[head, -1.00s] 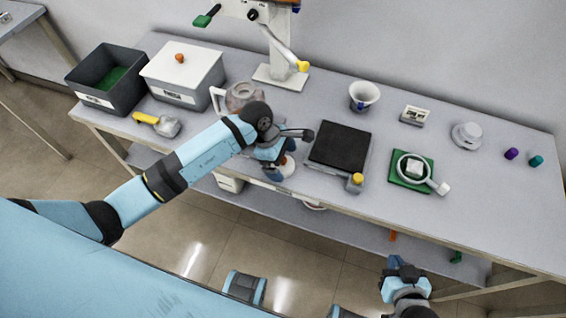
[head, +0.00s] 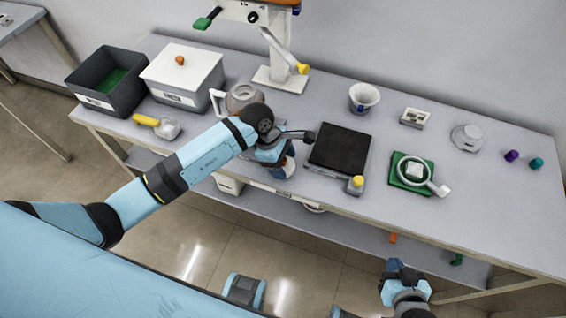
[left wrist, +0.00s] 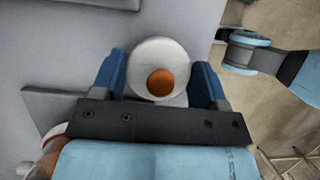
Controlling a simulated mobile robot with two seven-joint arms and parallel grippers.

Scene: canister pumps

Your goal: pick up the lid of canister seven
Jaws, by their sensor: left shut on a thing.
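A round white lid with an orange knob (left wrist: 161,83) sits between the two blue fingers of my left gripper (left wrist: 159,68) in the left wrist view. The fingers are shut on it from both sides. In the head view my left gripper (head: 280,160) is at the table's front edge, left of the black plate, and the white piece is mostly hidden by the fingers. No number shows on it, and I cannot tell whether it is clear of what is under it. My right gripper (head: 402,272) is low in front of the table, away from everything on it; its jaws are unclear.
A black plate device (head: 340,148) stands just right of my left gripper. A glass jug (head: 242,98) is behind the arm. A white box with an orange knob (head: 190,68) and a grey bin (head: 100,72) stand at the left.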

